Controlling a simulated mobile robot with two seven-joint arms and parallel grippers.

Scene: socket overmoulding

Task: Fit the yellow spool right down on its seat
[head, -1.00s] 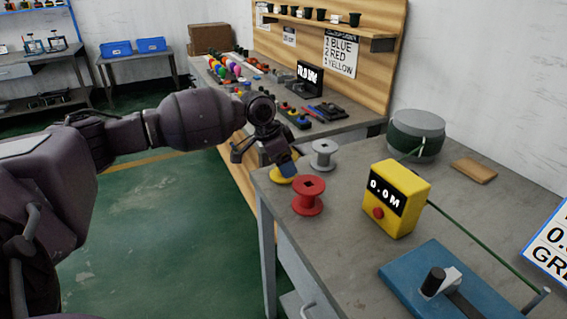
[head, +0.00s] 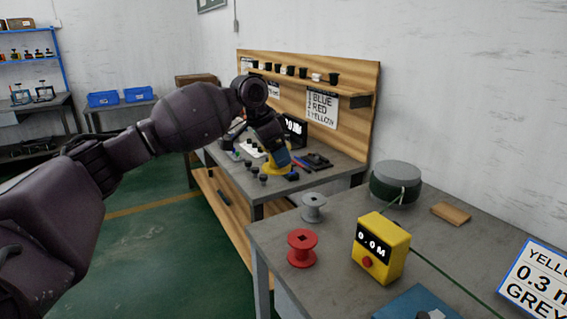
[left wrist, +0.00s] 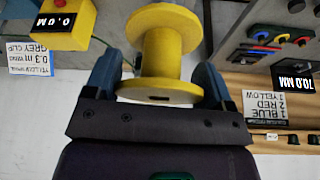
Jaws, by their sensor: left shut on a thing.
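The yellow spool (head: 276,161) is held in my left gripper (head: 279,151), partly covered by the fingers in the head view. In the left wrist view the yellow spool (left wrist: 165,50) fills the space between the two blue fingers of the left gripper (left wrist: 158,78), which are shut on it. It appears clear of the near table, in front of the far bench in the head view; its height above any surface cannot be told. I cannot make out its seat in these frames. My right gripper is not in view.
On the near table (head: 330,240) stand a red spool (head: 302,248), a grey spool (head: 314,207), a yellow meter box (head: 380,248) reading 0.0M and a green cord drum (head: 396,182). The far bench (head: 340,176) carries small parts and a display. A gap separates the two tables.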

